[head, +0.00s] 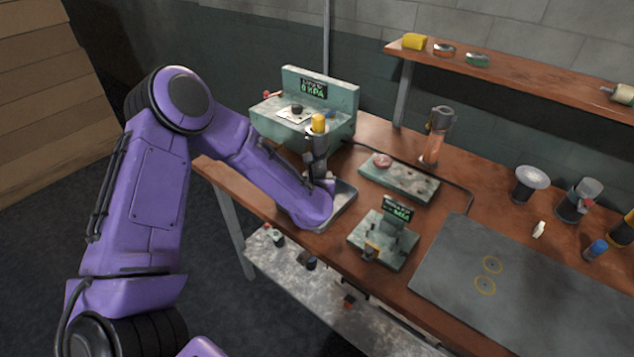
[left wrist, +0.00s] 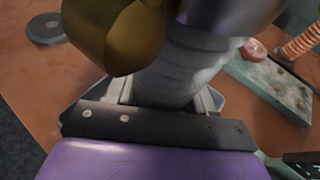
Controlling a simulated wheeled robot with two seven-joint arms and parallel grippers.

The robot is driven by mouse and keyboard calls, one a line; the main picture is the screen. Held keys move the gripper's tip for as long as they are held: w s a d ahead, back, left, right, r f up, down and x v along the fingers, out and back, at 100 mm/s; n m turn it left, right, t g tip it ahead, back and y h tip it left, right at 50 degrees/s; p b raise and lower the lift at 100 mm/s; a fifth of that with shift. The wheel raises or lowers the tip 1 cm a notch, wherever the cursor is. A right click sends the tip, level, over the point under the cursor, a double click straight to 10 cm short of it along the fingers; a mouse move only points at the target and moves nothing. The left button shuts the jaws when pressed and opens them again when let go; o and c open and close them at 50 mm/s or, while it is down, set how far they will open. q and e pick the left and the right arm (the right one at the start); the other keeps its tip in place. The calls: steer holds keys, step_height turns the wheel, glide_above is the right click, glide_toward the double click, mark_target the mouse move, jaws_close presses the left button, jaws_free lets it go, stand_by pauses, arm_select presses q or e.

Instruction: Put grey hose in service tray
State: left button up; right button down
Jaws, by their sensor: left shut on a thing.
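My left gripper (head: 319,180) is shut on the grey hose (head: 318,145), which stands roughly upright with a yellow end on top. A shallow metal tray (head: 343,205), seemingly the service tray, lies below the gripper, partly covered by my left arm. The hose's lower end is hidden, so I cannot tell whether it touches the tray. My right gripper is not in view.
A green gauge unit (head: 338,108) stands behind the gripper. A pitted green plate (head: 400,180) and small display stand (head: 390,235) are to the right. An orange tube (head: 433,145) stands beyond them. The grey mat (head: 535,300) has bare room.

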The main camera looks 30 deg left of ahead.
arm_select(q)
steer(key=f, duration=0.3)
steer(key=w+f, duration=0.1)
steer(key=shift+w+a+f+p, duration=0.1)
steer(key=shift+a+f+p, duration=0.05)
steer(key=shift+a+p, duration=0.2)
steer(key=shift+f, duration=0.25)
steer(key=o, duration=0.9)
steer(key=shift+f+b, duration=0.1)
steer(key=shift+b, duration=0.2)
steer(key=o, duration=0.4)
steer(key=shift+r+p, duration=0.3)
steer(key=shift+p, duration=0.05)
steer(key=b+v, duration=0.4)
steer(key=v, duration=0.8)
steer(key=shift+d+f, duration=0.1)
steer(key=shift+f, duration=0.05)
